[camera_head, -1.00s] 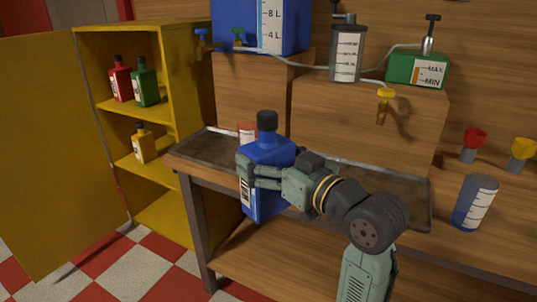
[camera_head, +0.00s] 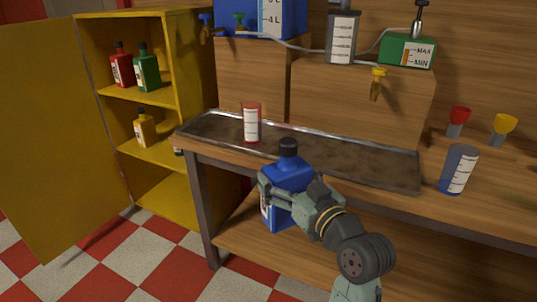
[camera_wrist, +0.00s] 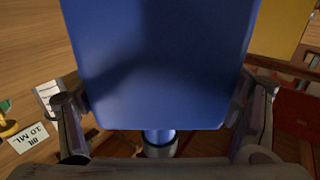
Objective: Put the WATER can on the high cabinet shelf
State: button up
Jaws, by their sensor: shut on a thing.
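A blue can with a black cap (camera_head: 287,177), likely the WATER can, is upright in my gripper (camera_head: 283,196); its label is mostly hidden by the fingers. In the wrist view the blue can (camera_wrist: 160,70) fills the middle, with my gripper's (camera_wrist: 165,125) fingers on both sides of it. The can is in front of the bench edge. The yellow cabinet (camera_head: 177,75) stands open at the left. Its upper shelf (camera_head: 117,94) holds a red bottle (camera_head: 121,68) and a green bottle (camera_head: 146,72). A yellow bottle (camera_head: 144,128) stands on the shelf below.
The open cabinet door (camera_head: 55,140) reaches out at the left. A metal tray (camera_head: 345,165) on the bench holds a red-marked cup (camera_head: 251,125). A grey measuring cup (camera_head: 459,170) stands at the right. The checkered floor in front of the cabinet is clear.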

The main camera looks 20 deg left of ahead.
jog(key=w+d+f+m+t+h, duration=0.2)
jog(key=d+f, duration=0.4)
jog(key=f, duration=0.5)
jog(key=w+d+f+m+t+h, duration=0.2)
jog(key=w+d+f+m+h, duration=0.3)
jog(key=f, duration=0.7)
jog(key=w+d+f+m+t+h, duration=0.3)
jog(key=w+d+f+h, duration=0.4)
jog(key=f, duration=0.4)
jog(key=shift+f, duration=0.2)
